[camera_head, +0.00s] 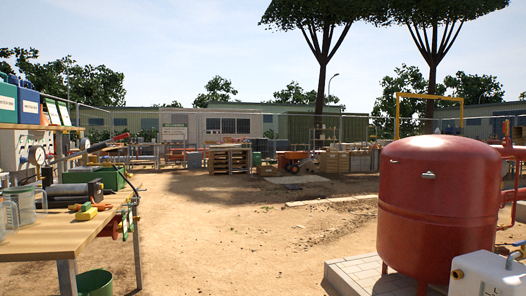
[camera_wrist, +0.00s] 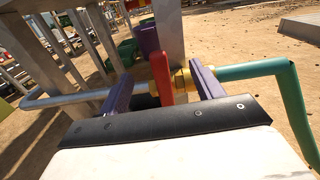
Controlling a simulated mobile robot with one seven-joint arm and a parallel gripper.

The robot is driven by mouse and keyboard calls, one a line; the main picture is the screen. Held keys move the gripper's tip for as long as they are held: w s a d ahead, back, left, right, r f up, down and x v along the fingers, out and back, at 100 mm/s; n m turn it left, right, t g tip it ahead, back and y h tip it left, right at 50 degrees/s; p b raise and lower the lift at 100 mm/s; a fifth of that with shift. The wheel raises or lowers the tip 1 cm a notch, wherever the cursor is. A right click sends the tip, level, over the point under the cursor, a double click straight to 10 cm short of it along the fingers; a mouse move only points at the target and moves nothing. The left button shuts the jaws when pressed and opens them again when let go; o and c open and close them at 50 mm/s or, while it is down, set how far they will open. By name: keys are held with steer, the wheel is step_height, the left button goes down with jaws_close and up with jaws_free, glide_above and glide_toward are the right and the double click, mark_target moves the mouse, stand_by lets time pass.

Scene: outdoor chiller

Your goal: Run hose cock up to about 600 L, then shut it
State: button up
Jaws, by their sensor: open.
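In the wrist view, my gripper (camera_wrist: 161,72) is open, with one purple finger on each side of a cock. The cock has a red lever (camera_wrist: 159,77) and a brass body (camera_wrist: 181,81). The lever stands up between the fingers, and I cannot tell whether either finger touches it. A grey pipe (camera_wrist: 62,98) runs to the cock from the left, and a teal hose (camera_wrist: 250,70) leaves it to the right and bends down. The lower part of the cock is hidden behind my gripper's dark edge. No litre reading is legible in either view.
In the head view, a wooden workbench (camera_head: 60,238) with tools stands at left. A round gauge (camera_head: 39,155) is above it and a green bucket (camera_head: 95,283) below. A large red tank (camera_head: 437,205) stands at right. Bare sandy ground (camera_head: 230,235) lies open between.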

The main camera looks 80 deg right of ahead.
steer(key=b+v, duration=0.1)
steer(key=v, duration=0.6)
stand_by(0.4)
